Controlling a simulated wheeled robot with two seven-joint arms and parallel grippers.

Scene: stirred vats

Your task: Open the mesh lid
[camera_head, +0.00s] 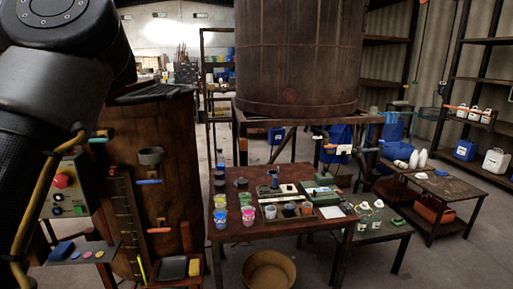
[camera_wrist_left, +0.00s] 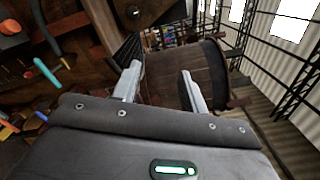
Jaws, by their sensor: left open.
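The dark mesh lid (camera_head: 152,94) seems to lie flat and closed on top of the brown wooden vat (camera_head: 160,130) at the left of the head view, partly hidden by my left arm (camera_head: 60,90). In the left wrist view my left gripper (camera_wrist_left: 160,72) is open, with two pale fingers apart and nothing between them. A dark ribbed edge (camera_wrist_left: 127,50), probably the lid, shows just beyond the left fingertip; I cannot tell whether they touch. My left gripper is hidden in the head view. My right gripper is in neither view.
A control panel with a red button (camera_head: 61,180) is at the vat's left. A table (camera_head: 290,230) with several colored jars stands right of the vat. A large dark tank (camera_head: 298,60) on a frame is behind. A round tub (camera_head: 269,271) sits on the floor.

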